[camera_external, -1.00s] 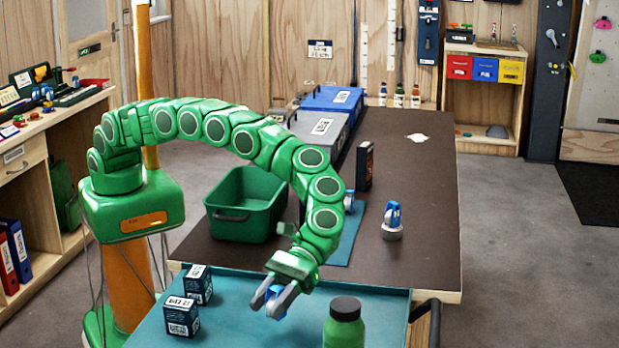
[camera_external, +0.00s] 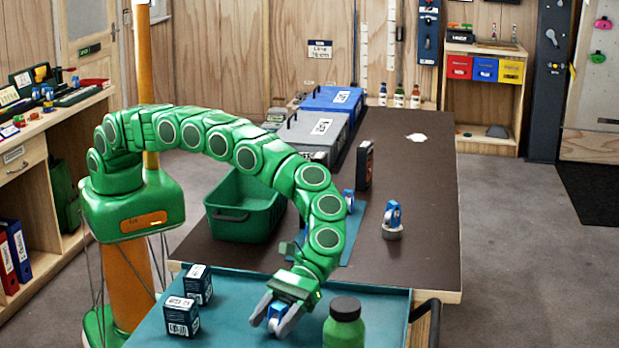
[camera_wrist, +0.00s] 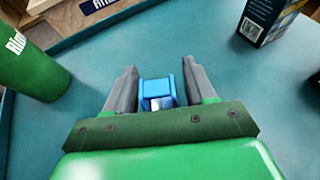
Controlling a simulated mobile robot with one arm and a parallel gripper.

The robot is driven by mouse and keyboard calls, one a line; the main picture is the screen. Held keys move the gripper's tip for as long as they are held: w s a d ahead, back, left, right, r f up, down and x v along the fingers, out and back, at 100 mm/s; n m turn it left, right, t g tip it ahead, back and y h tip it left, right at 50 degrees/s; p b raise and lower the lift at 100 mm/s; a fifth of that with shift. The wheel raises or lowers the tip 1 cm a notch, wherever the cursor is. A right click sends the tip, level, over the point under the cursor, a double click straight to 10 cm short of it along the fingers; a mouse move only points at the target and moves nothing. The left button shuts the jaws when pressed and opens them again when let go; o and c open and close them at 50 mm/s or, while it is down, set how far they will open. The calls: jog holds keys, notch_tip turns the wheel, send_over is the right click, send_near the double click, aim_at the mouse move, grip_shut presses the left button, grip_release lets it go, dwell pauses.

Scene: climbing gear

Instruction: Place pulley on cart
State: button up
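The cart has a teal tray top (camera_external: 235,290) and a dark handle at its right front. My gripper (camera_external: 268,326) points down low over the cart top, between two dark boxes and a green bottle. A small blue pulley (camera_external: 274,311) is between its fingers; it also shows as a blue block in the wrist view (camera_wrist: 156,90). The fingers (camera_wrist: 160,75) look spread, with a narrow gap at the pulley's right side. The pulley appears to rest at the cart surface, but its underside is hidden.
Dark boxes (camera_external: 182,317) stand left of my gripper and a green bottle (camera_external: 344,325) stands close on its right. Behind, the brown table (camera_external: 425,235) holds a green bin (camera_external: 240,222), a blue-and-white device (camera_external: 392,220) and a dark upright box (camera_external: 365,166).

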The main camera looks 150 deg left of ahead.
jog(key=shift+o, duration=0.4)
jog(key=shift+r, duration=0.1)
jog(key=shift+s+a+r, duration=0.2)
jog(key=shift+a+r, duration=0.05)
jog(key=shift+a, duration=0.25)
jog(key=v, duration=1.1)
jog(key=shift+f, duration=0.1)
